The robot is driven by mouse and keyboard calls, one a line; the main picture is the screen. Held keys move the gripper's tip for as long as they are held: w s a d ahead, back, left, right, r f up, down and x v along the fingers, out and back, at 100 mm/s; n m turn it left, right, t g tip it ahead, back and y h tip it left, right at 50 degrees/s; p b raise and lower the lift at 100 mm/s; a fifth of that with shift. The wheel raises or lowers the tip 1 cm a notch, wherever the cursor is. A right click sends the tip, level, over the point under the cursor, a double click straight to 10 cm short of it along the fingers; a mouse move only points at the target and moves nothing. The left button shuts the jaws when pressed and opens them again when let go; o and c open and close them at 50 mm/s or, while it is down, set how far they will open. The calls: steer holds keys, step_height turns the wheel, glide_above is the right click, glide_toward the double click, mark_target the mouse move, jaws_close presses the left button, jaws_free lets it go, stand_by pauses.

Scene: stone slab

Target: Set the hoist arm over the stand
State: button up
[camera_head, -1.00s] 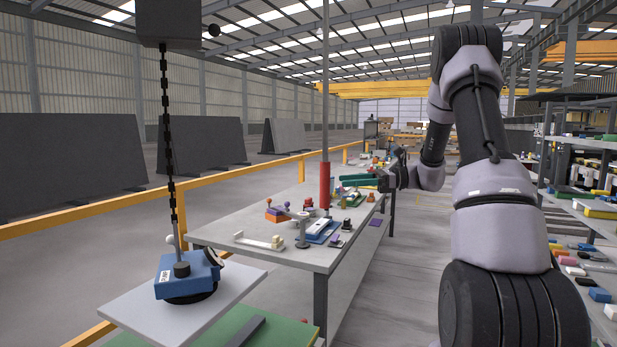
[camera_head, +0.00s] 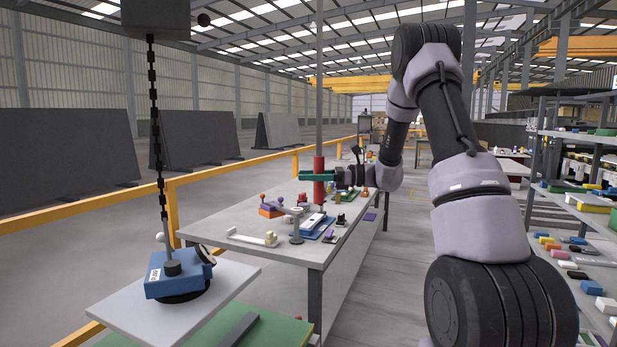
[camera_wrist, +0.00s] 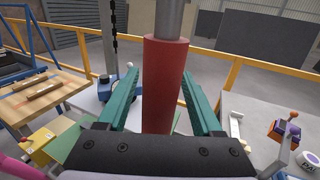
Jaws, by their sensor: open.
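A red sleeve (camera_head: 319,192) sits around the lower end of a vertical grey pole (camera_head: 319,90) that runs up out of view. My gripper (camera_head: 316,175) has teal jaws at the sleeve's height. In the wrist view the red sleeve (camera_wrist: 165,95) stands upright between the open jaws (camera_wrist: 160,75), with gaps visible at both sides. A black chain (camera_head: 155,130) hangs from a dark grey block (camera_head: 155,20) at upper left. It meets a blue clamp-like device (camera_head: 180,277) on a pale slab (camera_head: 125,308). The hoist arm overhead is out of view, and I cannot tell which thing is the stand.
A long grey workbench (camera_head: 215,228) holds several small parts below the sleeve. A yellow rail (camera_head: 75,207) runs behind it. Shelves (camera_head: 570,200) with several parts stand at right. The aisle (camera_head: 395,290) beside the bench is clear floor.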

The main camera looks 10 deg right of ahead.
jaws_close()
stand_by(1.5)
